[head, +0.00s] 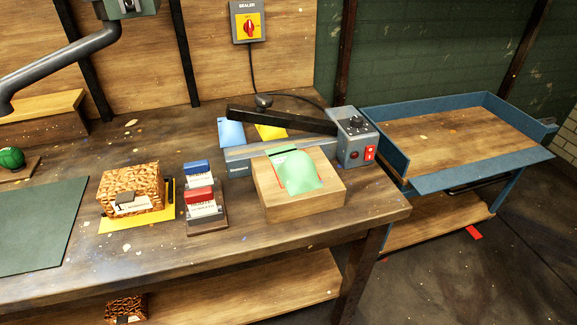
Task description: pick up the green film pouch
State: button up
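The green film pouch (303,172) lies on top of a light wooden block (315,202) near the right end of the workbench. It is pale green, looks rounded at the front, and has a darker green and red edge at its left and back. It lies just in front of the grey bar sealer (238,168), close to its jaw; I cannot tell whether they touch. My gripper is not in view.
The sealer's black arm (280,121) slants above and behind the pouch, with its control box (354,137) to the right. Blue (231,133) and yellow (270,131) pouches lie behind. Stamps (201,200) and a patterned box (132,187) stand left. A blue-rimmed tray table (403,163) stands right.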

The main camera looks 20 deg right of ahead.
aim_at(297, 171)
jog(key=l+u, duration=0.6)
jog(key=u, duration=0.15)
jog(key=k+l+u, duration=0.1)
jog(key=l, duration=0.2)
jog(key=k+l+u, duration=0.1)
jog(key=l, duration=0.25)
jog(key=k+l+u, duration=0.1)
jog(key=l, duration=0.2)
jog(key=k+l, duration=0.15)
jog(key=l, duration=0.25)
jog(key=k+l, duration=0.1)
jog(key=l, duration=0.25)
jog(key=k+l+u, duration=0.1)
jog(key=l, duration=0.3)
jog(key=k+l, duration=0.2)
jog(key=l, duration=0.15)
jog(key=k+l, duration=0.15)
jog(key=l, duration=0.25)
jog(key=i+l, duration=0.25)
jog(key=l, duration=0.15)
jog(key=i, duration=0.6)
